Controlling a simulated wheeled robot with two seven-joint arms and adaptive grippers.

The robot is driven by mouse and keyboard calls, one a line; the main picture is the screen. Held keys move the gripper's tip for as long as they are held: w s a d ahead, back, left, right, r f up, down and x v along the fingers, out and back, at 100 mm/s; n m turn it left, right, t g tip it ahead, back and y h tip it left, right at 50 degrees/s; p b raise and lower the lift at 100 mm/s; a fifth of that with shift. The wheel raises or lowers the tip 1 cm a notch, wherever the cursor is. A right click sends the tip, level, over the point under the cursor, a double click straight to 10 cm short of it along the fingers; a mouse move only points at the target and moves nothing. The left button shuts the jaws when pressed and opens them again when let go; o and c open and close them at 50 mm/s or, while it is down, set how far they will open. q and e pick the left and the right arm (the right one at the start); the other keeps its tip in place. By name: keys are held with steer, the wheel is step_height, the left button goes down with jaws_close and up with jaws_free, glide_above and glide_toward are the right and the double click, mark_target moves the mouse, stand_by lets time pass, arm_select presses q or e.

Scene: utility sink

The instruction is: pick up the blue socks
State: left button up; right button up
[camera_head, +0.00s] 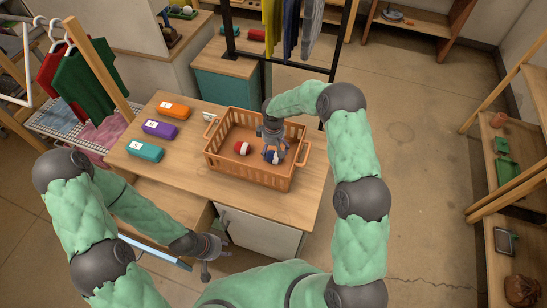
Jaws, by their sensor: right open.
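An orange plastic basket (225,168) stands on the wooden table. Inside it, at the right, are the blue socks (272,157), rolled up and partly covered by my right gripper. My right gripper (273,149) reaches down into the basket from above, open, with its fingers at the blue socks. Whether the fingers touch them is too small to tell. A red and white rolled pair of socks (241,148) lies to the left in the basket. My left gripper (215,258) hangs low in front of the table, away from the basket. Its finger opening is unclear.
Orange (173,110), purple (159,129) and teal (145,150) boxes lie on the table left of the basket. The basket walls stand close around my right gripper. Hanging clothes (95,85) are at the left, a metal rack behind, wooden shelves at the right.

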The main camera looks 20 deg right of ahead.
mark_target(274, 153)
step_height(274, 153, down, 5)
steer(key=shift+s+d+f, duration=0.1)
stand_by(0.3)
steer(key=c, duration=1.2)
